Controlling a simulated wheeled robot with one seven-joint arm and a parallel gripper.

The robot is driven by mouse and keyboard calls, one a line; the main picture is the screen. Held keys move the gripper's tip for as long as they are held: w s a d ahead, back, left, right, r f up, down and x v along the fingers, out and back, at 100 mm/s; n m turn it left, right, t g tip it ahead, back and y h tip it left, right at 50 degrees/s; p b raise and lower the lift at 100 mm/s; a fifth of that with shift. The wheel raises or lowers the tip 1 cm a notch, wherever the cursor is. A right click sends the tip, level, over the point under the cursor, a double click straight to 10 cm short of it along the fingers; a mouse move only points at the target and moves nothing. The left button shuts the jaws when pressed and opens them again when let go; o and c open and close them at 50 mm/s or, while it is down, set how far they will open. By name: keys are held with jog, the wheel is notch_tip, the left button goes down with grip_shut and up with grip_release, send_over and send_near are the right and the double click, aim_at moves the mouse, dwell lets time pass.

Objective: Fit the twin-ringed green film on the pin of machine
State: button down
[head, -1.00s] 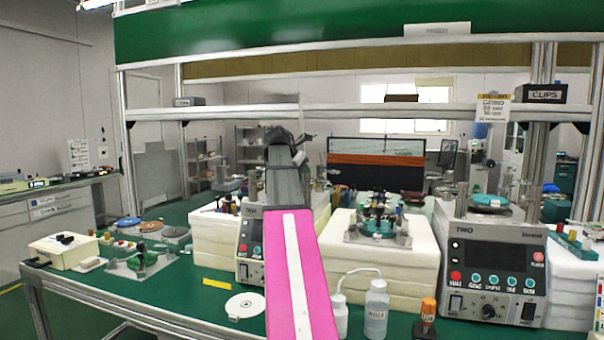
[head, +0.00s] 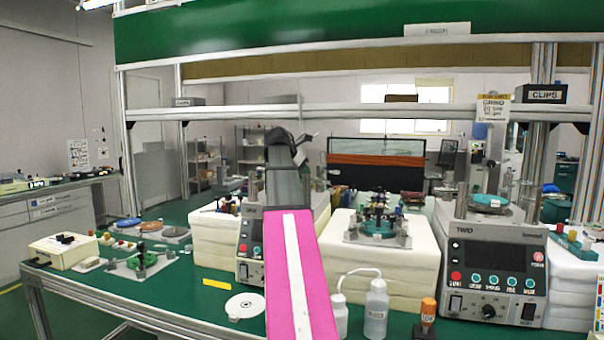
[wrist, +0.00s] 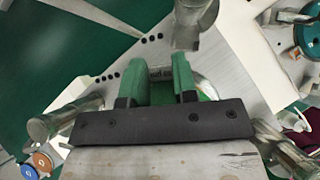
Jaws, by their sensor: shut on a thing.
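My gripper (wrist: 157,84) shows in the wrist view with its two green-lined fingers a little apart. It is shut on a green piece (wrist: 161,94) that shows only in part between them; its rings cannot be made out. Below the gripper lies a light metal plate (wrist: 225,65) with dark holes and metal posts. Machine TWO (head: 490,262) stands at the right with a turquoise disc (head: 488,201) on top. I cannot see a bare pin clearly.
A metal post (wrist: 187,22) rises close ahead of the fingers, and other posts stand to both sides. A fixture (head: 376,225) sits on white foam blocks in the middle.

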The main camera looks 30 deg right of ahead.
jog(key=shift+f, duration=0.55)
jog(key=shift+r, duration=0.2)
jog(key=shift+r, duration=0.3)
jog(key=shift+w+f, duration=0.1)
jog(key=shift+f, duration=0.3)
dwell(1.8)
jog(key=shift+r, duration=0.1)
jog(key=shift+r, duration=0.3)
dwell(0.7)
jog(key=shift+f, duration=0.6)
dwell(0.9)
